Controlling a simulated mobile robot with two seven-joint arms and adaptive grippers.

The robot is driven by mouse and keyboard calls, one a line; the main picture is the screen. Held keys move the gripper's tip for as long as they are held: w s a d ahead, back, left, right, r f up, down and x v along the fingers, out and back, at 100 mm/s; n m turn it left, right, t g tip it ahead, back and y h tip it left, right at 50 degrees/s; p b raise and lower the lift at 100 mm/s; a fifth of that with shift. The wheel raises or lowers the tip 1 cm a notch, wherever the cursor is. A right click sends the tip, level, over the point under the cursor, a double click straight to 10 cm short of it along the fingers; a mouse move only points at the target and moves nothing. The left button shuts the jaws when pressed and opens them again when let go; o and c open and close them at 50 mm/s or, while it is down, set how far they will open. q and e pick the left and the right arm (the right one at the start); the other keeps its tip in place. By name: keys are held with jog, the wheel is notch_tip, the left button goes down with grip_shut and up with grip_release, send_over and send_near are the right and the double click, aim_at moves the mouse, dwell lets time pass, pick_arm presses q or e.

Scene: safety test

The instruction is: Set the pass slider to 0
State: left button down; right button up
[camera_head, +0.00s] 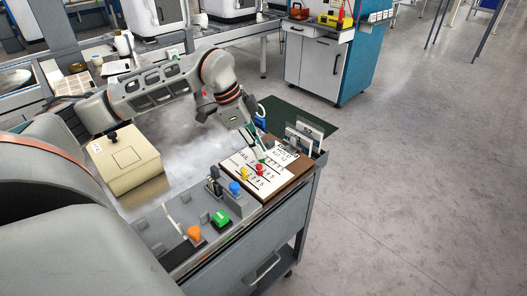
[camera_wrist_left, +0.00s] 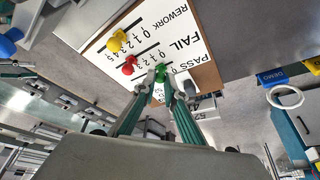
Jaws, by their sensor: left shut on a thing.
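The slider board (camera_head: 290,181) is a white panel on a brown base at the right end of the workbench. It carries rows marked PASS, FAIL and REWORK; it also shows in the left wrist view (camera_wrist_left: 197,42). My left gripper (camera_head: 258,155) is shut on the green pass slider knob (camera_wrist_left: 159,88), with its fingertips (camera_wrist_left: 161,84) on either side of it. The fingers hide part of the pass scale, so I cannot read the exact number. The red knob (camera_wrist_left: 129,66) is on the fail row and the yellow knob (camera_wrist_left: 117,41) on the rework row.
A grey panel with a blue knob (camera_head: 235,187), a green button (camera_head: 221,219) and an orange knob (camera_head: 194,233) lies in front of the board. A beige box (camera_head: 125,165) stands at the left. Upright grey plates (camera_head: 304,135) stand just behind the board.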

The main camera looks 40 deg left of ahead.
pick_arm(q)
jog(key=shift+a+r, duration=0.15)
jog(key=shift+a, duration=0.6)
jog(key=shift+w+a, duration=0.1)
jog(key=shift+a, duration=0.1)
jog(key=c, duration=2)
grip_release()
jog(key=shift+c, duration=0.2)
jog(key=v, duration=1.1)
jog(key=shift+s+a+r, duration=0.15)
jog(key=shift+s+r, duration=0.1)
jog(key=shift+r, duration=0.05)
pick_arm(e)
jog(key=shift+s+d+f, duration=0.15)
jog(key=shift+s+f, duration=0.15)
jog(key=shift+f, duration=0.15)
